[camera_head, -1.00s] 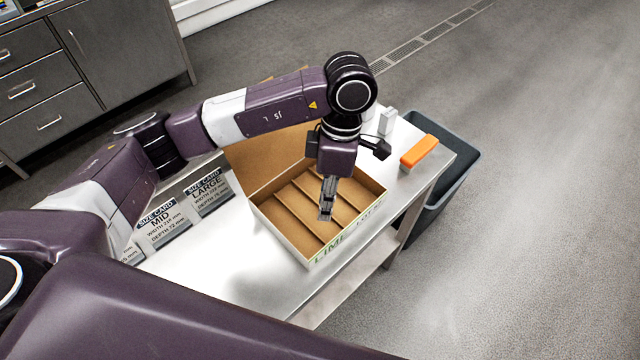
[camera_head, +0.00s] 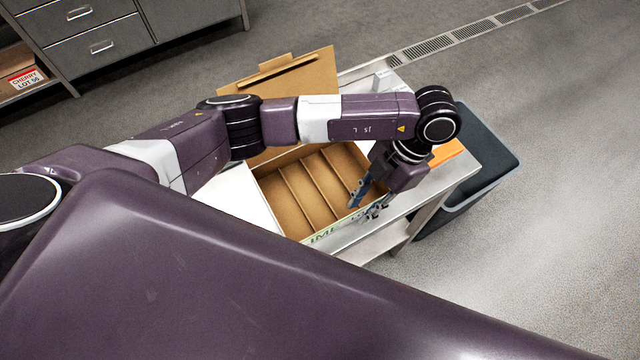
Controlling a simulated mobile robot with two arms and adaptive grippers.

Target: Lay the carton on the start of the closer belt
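The carton (camera_head: 275,207) stands open on the steel table, its brown lid (camera_head: 312,80) raised at the back. Brown dividers split its inside into several long slots, which look empty. Green lettering starting "LIME" shows on its pale front wall. My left gripper (camera_head: 366,204) is at the carton's front right corner, pointing down and tilted. Its fingers are apart, one over the inside and one by the outer side of the wall; whether they touch it cannot be told. My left arm crosses over the carton and hides part of the lid and back edge. No belt shows. My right gripper is out of view.
An orange block (camera_head: 446,152) lies on the table (camera_head: 412,203) at the right, partly behind my gripper. A dark grey bin (camera_head: 492,150) stands against the table's right end. Steel drawers (camera_head: 85,40) are at the back left. Open floor lies to the right.

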